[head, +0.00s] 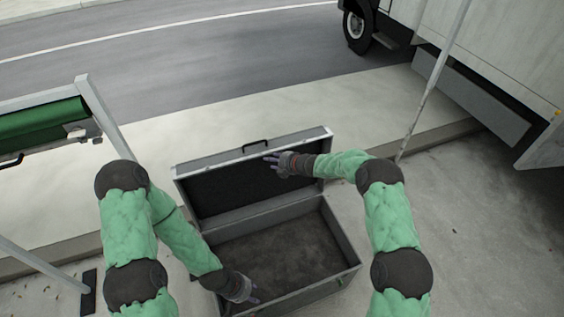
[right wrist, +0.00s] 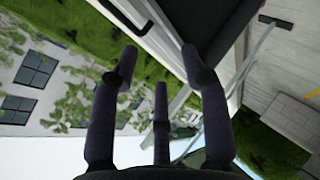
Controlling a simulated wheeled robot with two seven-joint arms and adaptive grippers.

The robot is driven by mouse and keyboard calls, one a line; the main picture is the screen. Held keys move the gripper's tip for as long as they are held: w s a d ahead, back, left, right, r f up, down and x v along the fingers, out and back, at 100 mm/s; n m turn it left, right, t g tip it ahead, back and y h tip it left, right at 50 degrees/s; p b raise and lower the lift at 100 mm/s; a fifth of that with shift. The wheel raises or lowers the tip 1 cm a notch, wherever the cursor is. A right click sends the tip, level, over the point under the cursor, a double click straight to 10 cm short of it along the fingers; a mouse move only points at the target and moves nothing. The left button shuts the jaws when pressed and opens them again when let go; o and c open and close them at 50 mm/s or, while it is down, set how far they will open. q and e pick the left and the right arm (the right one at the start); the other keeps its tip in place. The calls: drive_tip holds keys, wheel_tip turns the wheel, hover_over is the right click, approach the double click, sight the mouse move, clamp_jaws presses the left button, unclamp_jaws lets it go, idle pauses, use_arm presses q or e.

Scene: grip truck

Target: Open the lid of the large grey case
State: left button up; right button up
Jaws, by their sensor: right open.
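The large grey case (head: 312,289) sits on the pavement in the head view. Its lid (head: 222,188) stands raised at the back, dark inner face toward me, with a black handle (head: 256,145) at its upper edge. The case's dark interior looks empty. My right gripper (head: 271,161) is open at the lid's upper edge, in front of its inner face; contact is unclear. The right wrist view shows its spread fingers (right wrist: 160,72) with nothing between them and the lid's edge (right wrist: 168,38) beyond. My left gripper (head: 248,292) is low at the case's front left corner; its finger opening is unclear.
A metal-framed rack with a green roll (head: 42,120) stands at the left. A white truck (head: 500,65) stands at the right, with a slanting pole (head: 432,82) before it. A kerb and road (head: 200,75) lie behind the case. The pavement at right is clear.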

drive_tip(key=shift+v, duration=2.65)
